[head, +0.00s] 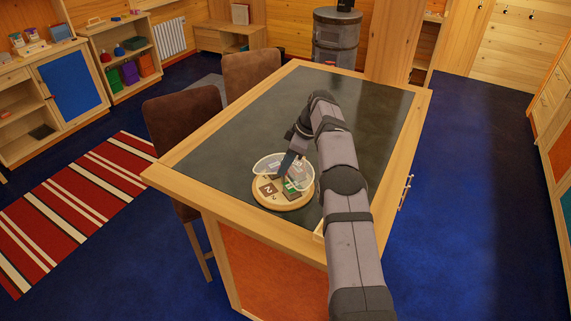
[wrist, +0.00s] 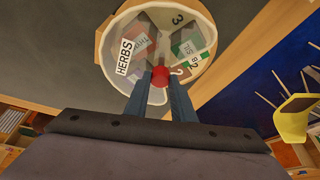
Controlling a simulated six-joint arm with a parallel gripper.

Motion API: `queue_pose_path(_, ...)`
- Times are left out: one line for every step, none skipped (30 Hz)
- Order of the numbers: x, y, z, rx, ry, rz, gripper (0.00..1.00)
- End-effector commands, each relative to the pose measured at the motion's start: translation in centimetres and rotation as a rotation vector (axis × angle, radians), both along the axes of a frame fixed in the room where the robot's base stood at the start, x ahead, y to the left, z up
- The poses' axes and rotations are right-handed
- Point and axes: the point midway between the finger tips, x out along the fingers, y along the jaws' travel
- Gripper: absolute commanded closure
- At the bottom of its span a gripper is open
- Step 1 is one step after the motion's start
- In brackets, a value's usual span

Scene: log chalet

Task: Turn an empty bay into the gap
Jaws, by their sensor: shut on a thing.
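A round wooden turntable (head: 271,203) lies on the dark top of the table, near its front edge. A clear rim or cover stands around it; I cannot clearly tell where its gap is. In the wrist view, the turntable (wrist: 101,48) carries several numbered bays; a 3 and a 2 are readable. My gripper (wrist: 158,84) is shut on a red knob (wrist: 158,74) near the turntable's middle. In the head view my gripper (head: 287,168) reaches down over the turntable and hides part of it.
The rest of the dark tabletop (head: 240,125) is clear. Two brown chairs (head: 187,118) stand at its left side. Shelves (head: 125,55) and a dark stove (head: 337,38) stand farther back. A yellow object (wrist: 292,119) shows at the right in the wrist view.

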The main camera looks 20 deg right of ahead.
Motion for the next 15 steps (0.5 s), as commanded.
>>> queue_pose_path(0.05, 0.01, 0.09, 0.0, -0.002, 0.0, 1.0)
queue_pose_path(0.04, 0.02, 0.09, 0.0, -0.002, 0.0, 1.0)
queue_pose_path(0.04, 0.02, 0.09, 0.0, -0.002, -0.001, 1.0)
queue_pose_path(0.04, 0.02, 0.09, 0.0, -0.002, -0.001, 0.75)
queue_pose_path(0.04, 0.02, 0.09, 0.0, -0.002, -0.001, 0.68)
queue_pose_path(0.04, 0.02, 0.09, 0.0, -0.002, -0.001, 0.59)
queue_pose_path(0.04, 0.01, 0.08, 0.0, -0.002, -0.001, 0.59)
queue_pose_path(0.03, 0.02, 0.08, 0.0, -0.002, -0.001, 0.59)
queue_pose_path(0.03, 0.01, 0.07, 0.0, -0.001, 0.0, 0.59)
queue_pose_path(0.03, 0.01, 0.07, 0.0, -0.001, 0.0, 0.59)
queue_pose_path(0.02, 0.01, 0.05, 0.0, -0.001, 0.0, 0.59)
queue_pose_path(0.02, 0.01, 0.05, 0.0, 0.0, -0.001, 0.59)
queue_pose_path(0.02, 0.02, 0.04, 0.0, 0.0, -0.001, 0.59)
queue_pose_path(0.02, 0.01, 0.04, 0.0, 0.0, -0.001, 0.59)
queue_pose_path(0.01, -0.01, 0.05, 0.0, 0.0, -0.001, 0.59)
